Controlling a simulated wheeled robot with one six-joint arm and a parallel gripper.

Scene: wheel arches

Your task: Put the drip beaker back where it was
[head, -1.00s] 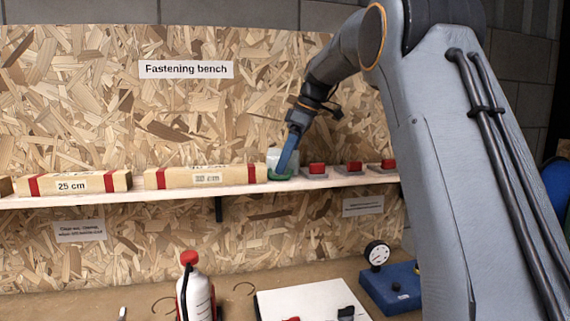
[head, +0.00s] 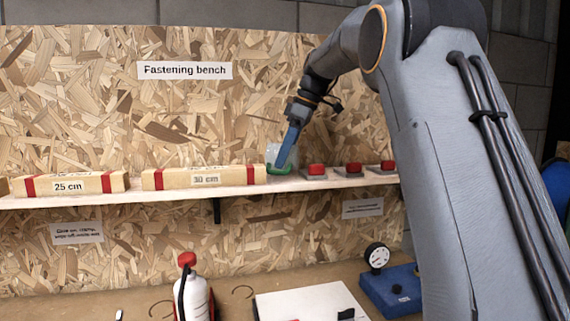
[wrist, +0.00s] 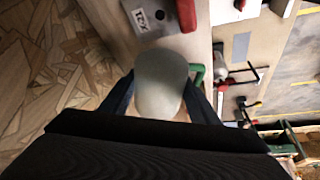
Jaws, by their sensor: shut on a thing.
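The drip beaker (head: 280,153) is a pale, translucent vessel with a green part at its foot. In the head view it is at the shelf (head: 236,190), between the 30 cm block and the first red-topped piece. My gripper (head: 287,159) is shut on it from above, with a blue finger across its front. In the wrist view the pale beaker (wrist: 160,82) is between the two blue fingers, with green showing at its right. Whether its foot touches the shelf I cannot tell.
The 30 cm block (head: 204,177) is close on the left, and the 25 cm block (head: 69,185) farther left. Red-topped pieces (head: 316,170) stand close on the right. Below are a red-capped bottle (head: 196,296), a white board (head: 300,305) and a blue gauge base (head: 395,290).

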